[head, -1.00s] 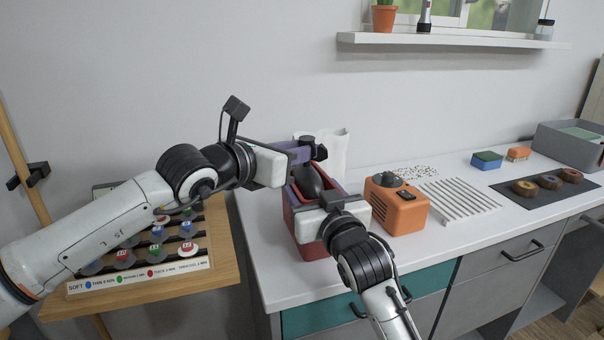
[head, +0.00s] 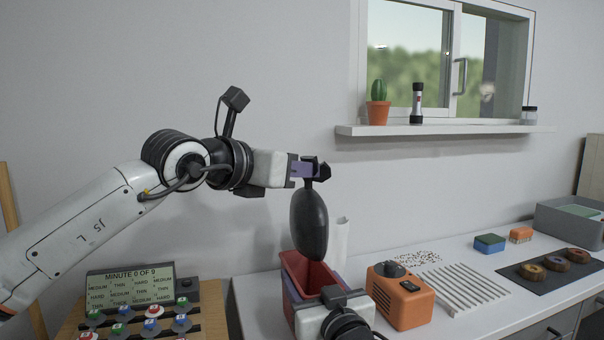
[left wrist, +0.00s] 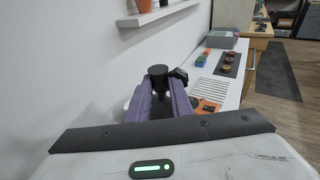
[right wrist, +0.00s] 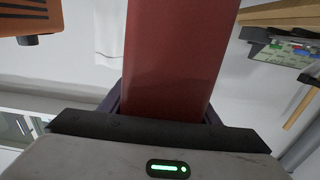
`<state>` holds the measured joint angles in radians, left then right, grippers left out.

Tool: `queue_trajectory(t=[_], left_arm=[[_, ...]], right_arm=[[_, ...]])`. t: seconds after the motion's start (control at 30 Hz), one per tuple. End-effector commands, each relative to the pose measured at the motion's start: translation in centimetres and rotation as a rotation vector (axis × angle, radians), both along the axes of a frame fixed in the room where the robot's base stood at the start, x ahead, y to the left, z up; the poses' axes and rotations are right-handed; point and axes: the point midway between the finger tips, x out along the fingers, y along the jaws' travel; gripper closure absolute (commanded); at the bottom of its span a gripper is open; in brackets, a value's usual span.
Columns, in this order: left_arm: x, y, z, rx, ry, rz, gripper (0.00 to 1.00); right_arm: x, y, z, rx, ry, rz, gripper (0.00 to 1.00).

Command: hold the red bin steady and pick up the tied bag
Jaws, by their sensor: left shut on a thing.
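The tied bag (head: 309,222) is a dark, egg-shaped bundle with a narrow neck. My left gripper (head: 309,170) is shut on its neck and holds it hanging above the red bin (head: 297,290). In the left wrist view the bag's dark knot (left wrist: 157,72) shows between the purple fingers, its body mostly hidden. The bin stands upright at the counter's left end. My right gripper (head: 318,285) is low at the bin's front, its purple fingers along both sides. In the right wrist view the red wall (right wrist: 168,60) fills the gap between the fingers, which look pressed against it.
An orange machine (head: 402,300) stands close to the right of the bin, with a white slatted rack (head: 460,288) beyond it. A white paper bag (head: 342,240) is behind the bin. A window shelf (head: 440,130) juts out at upper right. A display board (head: 130,287) stands at lower left.

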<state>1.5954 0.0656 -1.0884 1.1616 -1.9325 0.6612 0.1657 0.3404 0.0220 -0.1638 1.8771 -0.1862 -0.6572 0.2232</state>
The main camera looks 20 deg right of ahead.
Motion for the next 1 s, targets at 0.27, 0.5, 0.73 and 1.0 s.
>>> queue_trajectory(t=[0.27, 0.5, 0.73, 1.0], left_arm=[[0.0, 0.0, 0.2, -0.003, -0.004, 0.0, 1.0], [0.0, 0.0, 0.2, -0.003, -0.004, 0.0, 1.0], [0.0, 0.0, 0.2, -0.003, -0.004, 0.0, 1.0], [0.0, 0.0, 0.2, -0.003, -0.004, 0.0, 1.0]], right_arm=[[0.0, 0.0, -0.1, 0.001, 0.001, 0.001, 0.22], [-0.6, 0.0, -0.1, 0.001, 0.001, 0.001, 0.22], [-4.7, -0.1, -0.1, 0.0, 0.001, 0.001, 0.22], [-9.9, -0.3, -0.2, 0.001, 0.003, 0.002, 0.22]])
